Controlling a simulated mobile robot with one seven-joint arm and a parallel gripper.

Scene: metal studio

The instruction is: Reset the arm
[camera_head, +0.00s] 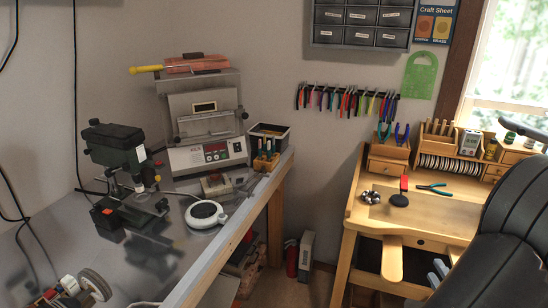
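No part of my arm can be made out in the head view, and my gripper is not in view. Whether it holds anything is not shown. The task names no object.
A metal-topped bench (208,249) on the left carries a green drill press (115,150), a kiln-like machine (206,130) and a white round device (205,214). A wooden workbench (440,217) stands right, partly behind a black chair (500,240). Floor shows between the benches, with a red extinguisher (291,258).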

